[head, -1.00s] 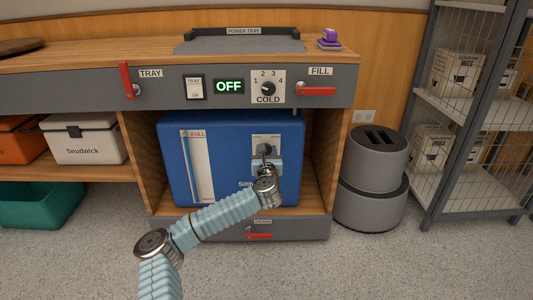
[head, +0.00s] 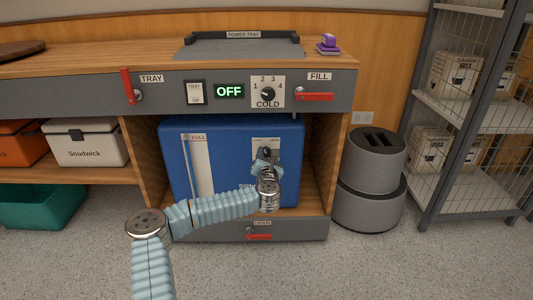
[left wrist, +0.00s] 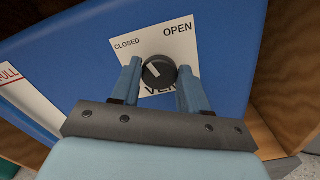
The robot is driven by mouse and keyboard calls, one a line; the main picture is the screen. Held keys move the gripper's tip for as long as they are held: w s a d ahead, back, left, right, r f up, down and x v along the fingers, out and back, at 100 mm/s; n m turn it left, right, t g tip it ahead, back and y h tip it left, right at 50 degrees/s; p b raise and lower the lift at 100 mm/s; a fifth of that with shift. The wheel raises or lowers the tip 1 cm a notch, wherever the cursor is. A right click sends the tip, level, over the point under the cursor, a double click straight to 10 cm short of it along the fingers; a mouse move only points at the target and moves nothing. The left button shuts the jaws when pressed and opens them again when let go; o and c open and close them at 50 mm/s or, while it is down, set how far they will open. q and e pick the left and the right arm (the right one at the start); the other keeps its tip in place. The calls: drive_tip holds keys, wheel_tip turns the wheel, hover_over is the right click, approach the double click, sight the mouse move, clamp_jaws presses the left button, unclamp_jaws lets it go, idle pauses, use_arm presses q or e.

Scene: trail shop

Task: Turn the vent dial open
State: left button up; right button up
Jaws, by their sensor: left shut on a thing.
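The vent dial (left wrist: 158,73) is a round black knob with a white mark, on a white plate (left wrist: 180,52) lettered CLOSED and OPEN in the left wrist view. The mark points up and left, toward the CLOSED side. The plate is on the front of a blue cooler (head: 225,145), under the counter in the head view. My left gripper (head: 266,156) is at the plate there and hides most of the dial. In the left wrist view its two blue fingers (left wrist: 160,85) are shut on the dial, one on each side. My right gripper is in neither view.
The cooler stands in a wooden bay with side walls close by. Above it, a grey panel (head: 215,110) carries a COLD knob (head: 268,94) and red levers. A grey bin (head: 372,160) and a wire shelf (head: 470,115) stand right.

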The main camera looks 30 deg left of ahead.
use_arm(q)
drive_tip(key=m+p, duration=0.1)
drive_tip(key=m, duration=0.2)
drive_tip(key=shift+r+m, duration=0.1)
drive_tip(key=shift+m, duration=0.3)
drive_tip(key=m, duration=0.2)
drive_tip(key=shift+d+m, duration=0.1)
drive_tip(key=shift+m, duration=0.3)
drive_tip(key=m, duration=0.2)
drive_tip(key=shift+f+m, duration=0.2)
drive_tip(key=shift+m, duration=0.1)
drive_tip(key=shift+f+m+b, duration=0.1)
drive_tip(key=shift+m+b, duration=0.25)
drive_tip(key=shift+m, duration=1.45)
drive_tip(key=o, duration=1)
drive_tip(key=v, duration=1.3)
drive_tip(key=shift+s+d, duration=0.2)
drive_tip(key=shift+s, duration=0.15)
